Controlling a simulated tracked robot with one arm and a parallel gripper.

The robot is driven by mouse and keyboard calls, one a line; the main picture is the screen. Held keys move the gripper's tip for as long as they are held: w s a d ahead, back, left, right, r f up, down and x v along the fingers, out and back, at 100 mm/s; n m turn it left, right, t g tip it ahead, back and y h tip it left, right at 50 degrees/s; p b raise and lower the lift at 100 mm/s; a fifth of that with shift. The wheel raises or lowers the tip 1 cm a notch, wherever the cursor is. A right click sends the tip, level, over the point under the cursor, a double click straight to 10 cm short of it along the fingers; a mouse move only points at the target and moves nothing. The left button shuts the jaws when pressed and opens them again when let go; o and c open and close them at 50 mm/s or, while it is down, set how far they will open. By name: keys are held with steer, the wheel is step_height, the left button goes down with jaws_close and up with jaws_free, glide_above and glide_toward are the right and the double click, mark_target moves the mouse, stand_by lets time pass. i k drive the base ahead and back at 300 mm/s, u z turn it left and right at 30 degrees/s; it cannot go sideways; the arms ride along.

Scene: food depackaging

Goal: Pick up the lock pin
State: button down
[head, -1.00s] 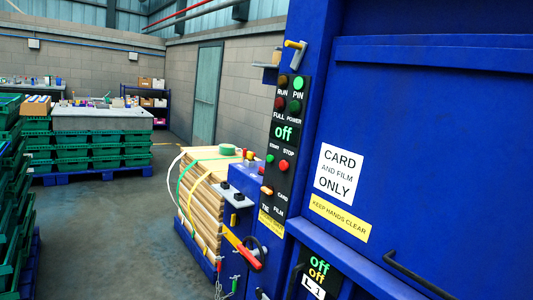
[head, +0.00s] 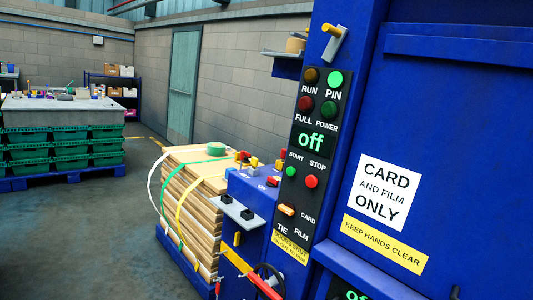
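The blue baler (head: 440,120) fills the right side, with a black control panel (head: 309,160) on its left post. Its PIN lamp (head: 335,78) is lit green and the display reads "off". A grey latch with a yellow end (head: 334,40) sits on the post above the panel; I cannot tell whether it is the lock pin. Small yellow-topped pieces (head: 254,163) stand on the blue box beside the panel, and another yellow piece (head: 237,239) shows on its side. My gripper is not in view.
A strapped stack of card (head: 195,205) on a blue pallet stands left of the blue box. A red and yellow handle (head: 250,275) sticks out below. Green crates (head: 60,150) under a grey-topped table stand at the far left. The floor between is clear.

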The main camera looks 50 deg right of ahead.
mark_target(283, 152)
steer(key=i, duration=2.25)
steer(key=z, duration=1.5)
steer(key=i, duration=2.05)
steer(key=z, duration=0.35)
